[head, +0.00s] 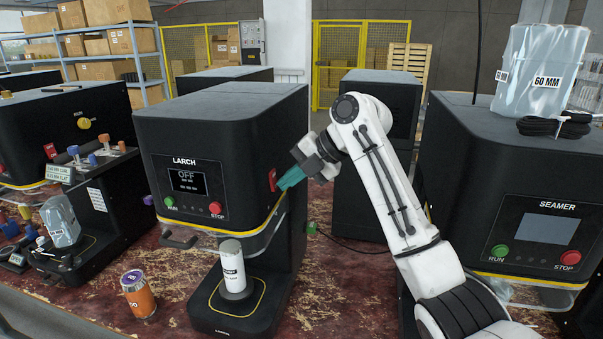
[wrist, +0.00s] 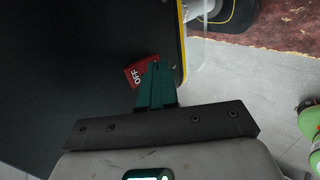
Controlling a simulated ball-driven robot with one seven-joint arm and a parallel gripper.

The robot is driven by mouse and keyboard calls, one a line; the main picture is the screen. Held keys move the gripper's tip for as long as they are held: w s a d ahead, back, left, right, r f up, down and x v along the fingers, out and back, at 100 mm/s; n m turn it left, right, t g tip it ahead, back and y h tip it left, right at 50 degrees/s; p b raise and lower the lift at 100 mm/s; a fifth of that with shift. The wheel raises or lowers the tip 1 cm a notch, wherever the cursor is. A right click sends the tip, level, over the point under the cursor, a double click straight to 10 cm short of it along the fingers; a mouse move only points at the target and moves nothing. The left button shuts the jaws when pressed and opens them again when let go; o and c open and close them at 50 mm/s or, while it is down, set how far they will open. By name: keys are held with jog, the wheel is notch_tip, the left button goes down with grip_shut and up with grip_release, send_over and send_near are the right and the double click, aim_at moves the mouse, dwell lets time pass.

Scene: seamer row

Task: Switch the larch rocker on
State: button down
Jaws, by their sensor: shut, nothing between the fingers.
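The larch machine (head: 222,140) is a black seamer with a LARCH label and a screen reading OFF. Its red rocker (head: 272,179) is on the machine's right side face, near the front edge. In the wrist view the rocker (wrist: 138,73) shows the word OFF. My gripper (head: 284,186) has green fingers, shut and empty. Its tips are at the rocker, overlapping its edge in the wrist view (wrist: 153,70); I cannot tell whether they touch. The fingers hide part of the rocker.
A white can (head: 232,264) stands on the larch machine's base plate. An orange can (head: 138,296) stands on the worn red bench to the left. Another black machine labelled SEAMER (head: 540,190) is at right, and my arm passes between the two machines.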

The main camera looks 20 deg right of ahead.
jog(key=shift+a+f, duration=0.1)
dwell(0.3)
jog(key=shift+w+a+b, duration=0.1)
jog(key=shift+b, duration=0.35)
jog(key=shift+r+p, duration=0.4)
jog(key=shift+r, duration=0.55)
jog(key=b+v, duration=0.2)
jog(key=v, duration=0.8)
jog(key=shift+s+d+b, duration=0.2)
jog(key=shift+d+b, duration=0.1)
jog(key=shift+d, duration=0.1)
